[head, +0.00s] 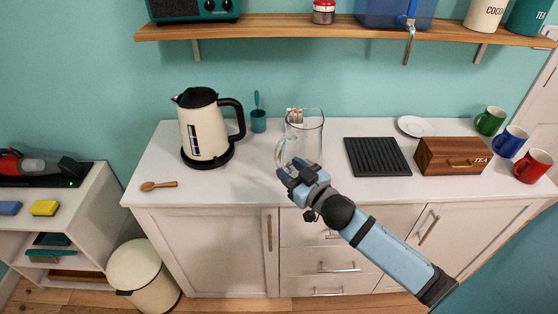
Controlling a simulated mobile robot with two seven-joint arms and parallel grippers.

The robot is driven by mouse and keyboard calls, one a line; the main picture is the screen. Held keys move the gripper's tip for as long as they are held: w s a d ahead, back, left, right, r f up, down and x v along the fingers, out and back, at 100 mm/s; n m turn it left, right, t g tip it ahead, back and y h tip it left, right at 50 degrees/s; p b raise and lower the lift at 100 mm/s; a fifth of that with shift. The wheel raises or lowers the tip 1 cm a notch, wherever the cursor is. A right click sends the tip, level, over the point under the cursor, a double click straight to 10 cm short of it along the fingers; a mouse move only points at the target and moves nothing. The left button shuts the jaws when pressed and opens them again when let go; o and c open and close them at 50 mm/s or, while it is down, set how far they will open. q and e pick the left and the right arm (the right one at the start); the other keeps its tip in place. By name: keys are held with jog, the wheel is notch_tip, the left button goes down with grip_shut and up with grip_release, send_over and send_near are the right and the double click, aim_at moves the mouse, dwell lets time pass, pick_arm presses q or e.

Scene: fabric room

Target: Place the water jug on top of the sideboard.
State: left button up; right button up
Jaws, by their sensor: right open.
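The clear glass water jug (309,131) stands upright on the white top of the sideboard (261,183), near its middle. Its handle is on its left side, facing my gripper. My right gripper (284,169) is open, in front of the jug's lower left side and by the handle. I cannot tell whether its fingers touch the jug. The gripper hides part of the jug's base. My left gripper is not in view.
A cream kettle (203,130) and a wooden spoon (158,186) are left of the jug. A black ridged tray (377,157), a wooden tea box (450,156) and several mugs are to the right. A wooden shelf (290,32) runs above.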

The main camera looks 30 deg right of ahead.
jog(key=s+a+f+g, duration=0.3)
jog(key=s+a+f, duration=0.4)
jog(key=s+f, duration=0.2)
jog(key=s+a+f+g+y, duration=0.1)
jog(key=s+a+f+g, duration=0.3)
jog(key=s+f, duration=0.6)
notch_tip(320, 180, down, 2)
jog(key=a, duration=0.2)
jog(key=shift+s+a, duration=0.2)
jog(key=shift+a, duration=0.2)
jog(key=shift+r, duration=0.15)
notch_tip(320, 180, up, 12)
jog(key=p, duration=1.2)
jog(key=shift+d+f, duration=0.2)
jog(key=shift+d, duration=0.1)
jog(key=shift+s, duration=0.1)
